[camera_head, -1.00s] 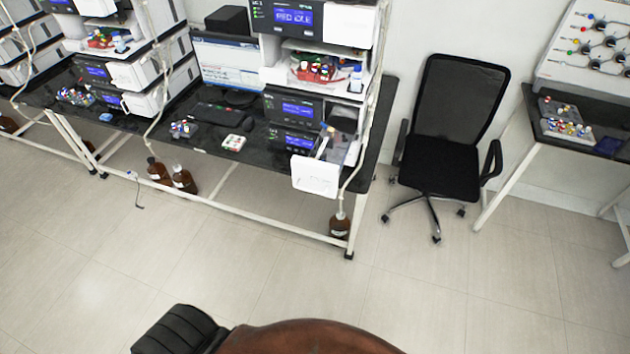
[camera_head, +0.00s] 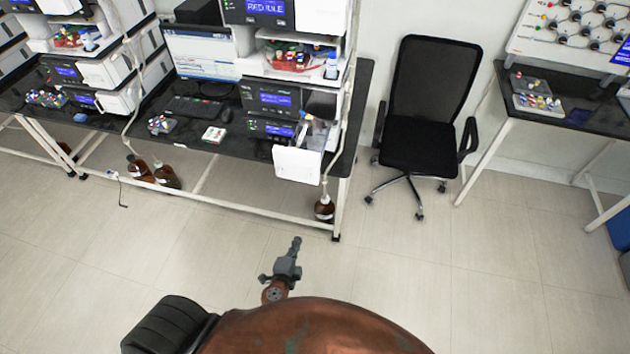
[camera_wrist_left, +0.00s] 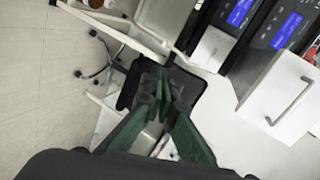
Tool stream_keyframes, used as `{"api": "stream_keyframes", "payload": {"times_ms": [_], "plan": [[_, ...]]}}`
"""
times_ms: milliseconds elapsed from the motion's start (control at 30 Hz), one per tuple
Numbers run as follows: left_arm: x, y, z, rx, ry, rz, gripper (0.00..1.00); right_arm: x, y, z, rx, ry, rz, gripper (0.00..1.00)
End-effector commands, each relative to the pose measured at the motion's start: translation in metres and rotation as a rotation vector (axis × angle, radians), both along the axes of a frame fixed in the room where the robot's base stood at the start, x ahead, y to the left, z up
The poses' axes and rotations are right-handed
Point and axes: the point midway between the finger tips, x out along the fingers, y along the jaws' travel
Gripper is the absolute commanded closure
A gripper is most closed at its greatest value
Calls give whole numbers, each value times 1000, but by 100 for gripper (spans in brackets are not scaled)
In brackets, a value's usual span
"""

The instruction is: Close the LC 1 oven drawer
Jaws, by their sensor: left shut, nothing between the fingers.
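The oven drawer (camera_head: 297,164) is pulled out from the lower part of the instrument stack (camera_head: 272,100) on the bench. Its white front stands clear of the stack, and its open interior shows behind. I cannot read a label on it. In the left wrist view, a white front with a handle (camera_wrist_left: 283,104) shows at the right; it seems to be the drawer. My left gripper (camera_head: 295,243) is shut and empty, in front of and below the drawer, apart from it. Its dark green fingers also show in the left wrist view (camera_wrist_left: 162,88). My right gripper is out of view.
The black bench (camera_head: 215,133) has a white frame and bottles on the floor beneath. A black office chair (camera_head: 425,110) stands to its right. Another table (camera_head: 575,115) is farther right. The floor in front is clear.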

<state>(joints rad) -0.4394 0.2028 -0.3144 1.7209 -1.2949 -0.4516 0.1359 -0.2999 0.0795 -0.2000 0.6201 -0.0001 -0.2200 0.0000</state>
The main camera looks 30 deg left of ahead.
Motion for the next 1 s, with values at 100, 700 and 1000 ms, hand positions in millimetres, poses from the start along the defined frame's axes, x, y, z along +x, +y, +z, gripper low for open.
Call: {"api": "stream_keyframes", "payload": {"times_ms": [100, 700, 1000], "plan": [[10, -17, 102, 127, -167, -38, 100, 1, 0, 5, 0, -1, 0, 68], [54, -23, 203, 254, -337, -57, 100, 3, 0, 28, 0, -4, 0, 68], [111, -8, 201, 254, -335, -55, 100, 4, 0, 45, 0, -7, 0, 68]]}}
